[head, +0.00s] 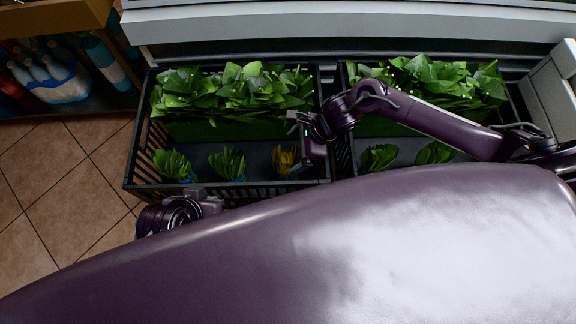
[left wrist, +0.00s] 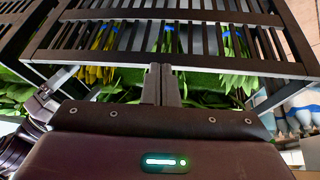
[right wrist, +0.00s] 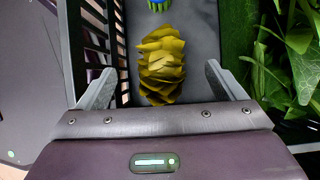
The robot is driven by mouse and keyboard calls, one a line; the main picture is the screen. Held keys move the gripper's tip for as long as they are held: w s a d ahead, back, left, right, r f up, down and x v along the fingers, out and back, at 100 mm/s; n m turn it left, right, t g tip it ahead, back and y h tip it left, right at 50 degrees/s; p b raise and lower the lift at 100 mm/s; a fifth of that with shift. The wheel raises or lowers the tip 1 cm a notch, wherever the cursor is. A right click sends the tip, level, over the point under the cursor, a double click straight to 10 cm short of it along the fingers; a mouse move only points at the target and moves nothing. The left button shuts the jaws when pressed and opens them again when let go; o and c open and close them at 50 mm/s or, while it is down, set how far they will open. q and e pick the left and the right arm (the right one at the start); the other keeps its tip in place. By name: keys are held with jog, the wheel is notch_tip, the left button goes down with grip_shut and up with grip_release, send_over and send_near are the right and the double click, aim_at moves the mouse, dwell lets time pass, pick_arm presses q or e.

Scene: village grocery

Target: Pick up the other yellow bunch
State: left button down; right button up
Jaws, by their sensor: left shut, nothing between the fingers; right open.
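A yellow bunch (head: 285,160) lies in the front strip of the left crate, at its right end; my right gripper partly hides it in the head view. In the right wrist view the yellow bunch (right wrist: 161,66) lies ahead, between the lines of the open fingers of my right gripper (right wrist: 161,85), which does not hold it. In the left wrist view the yellow bunch (left wrist: 100,60) shows behind the crate slats. My left gripper (left wrist: 162,85) is shut and empty, outside the crate's front wall; it also shows in the head view (head: 212,197).
The left crate (head: 240,188) also holds two green bunches, (head: 172,164) and (head: 228,164), and a leafy mass (head: 235,90) behind. The right crate (head: 345,165) holds two green bunches and more leaves. Slatted crate walls stand close to both grippers. Bottles (head: 60,80) stand on a shelf at left.

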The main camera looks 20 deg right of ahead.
aim_at(288, 167)
jog(key=x, duration=0.4)
jog(key=shift+w+f+b, duration=0.1)
jog(key=shift+f+b, duration=0.15)
jog(key=shift+b, duration=0.15)
jog(key=shift+c, duration=0.3)
jog(key=c, duration=1.5)
jog(key=shift+r, duration=0.1)
jog(key=shift+c, duration=0.6)
